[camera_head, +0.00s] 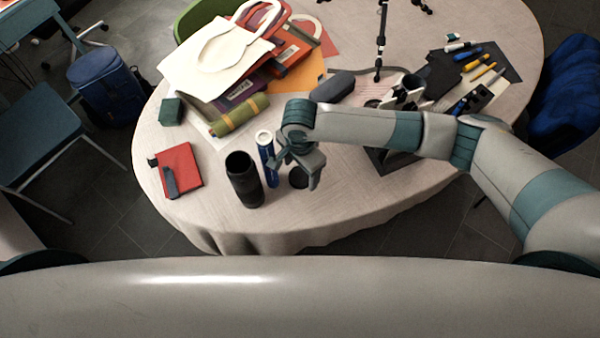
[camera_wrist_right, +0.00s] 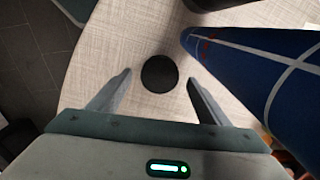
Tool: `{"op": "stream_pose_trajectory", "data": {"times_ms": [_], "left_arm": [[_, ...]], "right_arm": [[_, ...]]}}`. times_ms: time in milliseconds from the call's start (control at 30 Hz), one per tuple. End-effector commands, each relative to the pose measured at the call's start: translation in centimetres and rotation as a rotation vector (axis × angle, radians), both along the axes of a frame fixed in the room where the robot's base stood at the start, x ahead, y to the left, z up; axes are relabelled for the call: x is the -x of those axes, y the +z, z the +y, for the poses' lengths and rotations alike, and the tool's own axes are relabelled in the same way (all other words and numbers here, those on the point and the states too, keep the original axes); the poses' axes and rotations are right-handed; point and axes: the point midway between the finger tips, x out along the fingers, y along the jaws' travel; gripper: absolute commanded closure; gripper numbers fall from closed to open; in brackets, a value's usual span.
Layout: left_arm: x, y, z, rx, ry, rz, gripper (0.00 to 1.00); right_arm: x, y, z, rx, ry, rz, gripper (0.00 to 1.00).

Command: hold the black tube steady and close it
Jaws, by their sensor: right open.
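The black tube (camera_head: 244,180) stands upright near the front edge of the table, its top dark and with no lid on it. A round black cap (camera_head: 298,178) lies on the cloth to its right. My right gripper (camera_head: 296,174) is over the cap, open and empty. In the right wrist view the cap (camera_wrist_right: 160,74) shows between the spread fingers (camera_wrist_right: 158,79), with a gap on each side. I cannot tell how high the fingertips are above the cloth. A dark piece at the top edge of that view may be the tube. My left gripper is out of view.
A blue tube (camera_head: 265,145) with a white top stands close between the black tube and my gripper; it looms large in the wrist view (camera_wrist_right: 262,75). A red notebook (camera_head: 180,168) lies left. Bags and books pile up behind. Cloth in front is clear.

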Motion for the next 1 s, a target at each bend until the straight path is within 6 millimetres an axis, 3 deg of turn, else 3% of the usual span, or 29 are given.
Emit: {"op": "stream_pose_trajectory", "data": {"times_ms": [200,633,833,1000], "left_arm": [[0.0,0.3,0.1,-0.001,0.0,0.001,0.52],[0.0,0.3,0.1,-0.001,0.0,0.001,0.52],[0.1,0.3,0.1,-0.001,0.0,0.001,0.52],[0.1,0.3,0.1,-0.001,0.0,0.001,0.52]], "right_arm": [[0.1,-1.5,0.0,0.0,0.0,0.001,0.29],[0.1,-1.6,0.0,-0.001,0.0,0.001,0.29],[0.1,-1.5,0.0,-0.001,0.0,0.001,0.72],[0.1,-1.5,0.0,-0.001,0.0,0.001,0.73]]}}
